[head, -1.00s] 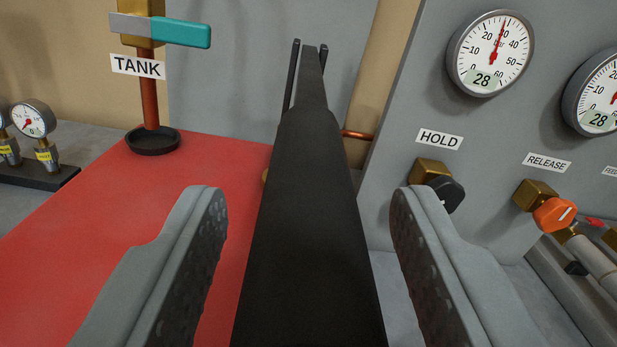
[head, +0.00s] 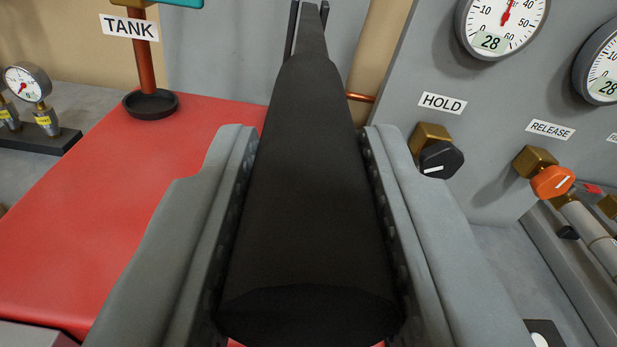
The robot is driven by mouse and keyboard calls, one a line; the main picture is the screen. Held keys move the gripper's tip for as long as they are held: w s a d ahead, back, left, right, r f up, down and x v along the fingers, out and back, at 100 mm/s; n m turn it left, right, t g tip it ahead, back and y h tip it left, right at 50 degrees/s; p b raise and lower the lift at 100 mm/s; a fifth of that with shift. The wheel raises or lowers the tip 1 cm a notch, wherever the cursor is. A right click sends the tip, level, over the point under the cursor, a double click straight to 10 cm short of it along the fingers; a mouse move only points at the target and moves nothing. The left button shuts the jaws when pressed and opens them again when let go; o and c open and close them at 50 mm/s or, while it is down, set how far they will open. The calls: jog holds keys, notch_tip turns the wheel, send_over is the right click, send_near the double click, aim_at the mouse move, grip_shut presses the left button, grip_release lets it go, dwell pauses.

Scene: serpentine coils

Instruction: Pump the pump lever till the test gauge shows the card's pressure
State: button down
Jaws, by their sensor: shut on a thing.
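The black pump lever (head: 305,170) runs from the near bottom middle up to a linkage at the back. Its thick end lies between the fingers of my gripper (head: 308,205), which is shut on it. Two gauges hang on the grey panel at the right. The left gauge (head: 500,25) shows a digital 28, with a red needle pointing up. The right gauge (head: 603,70) also reads 28 and is cut by the frame edge. No pressure card can be made out, and I cannot tell which gauge is the test gauge.
A HOLD valve with a black knob (head: 440,158) and a RELEASE valve with an orange knob (head: 552,182) are right of my gripper. A TANK pipe (head: 144,65) stands at the back left. Small gauges (head: 27,85) sit far left.

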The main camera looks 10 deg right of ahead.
jog(key=shift+w+r+g, duration=0.1)
jog(key=shift+r+g, duration=0.3)
jog(key=shift+r, duration=0.8)
jog(key=c, duration=1.1)
grip_release()
jog(key=s, duration=0.5)
jog(key=s+r, duration=0.1)
jog(key=s, duration=0.5)
jog(key=s+r, duration=0.1)
jog(key=s, duration=0.5)
jog(key=shift+s+r, duration=0.1)
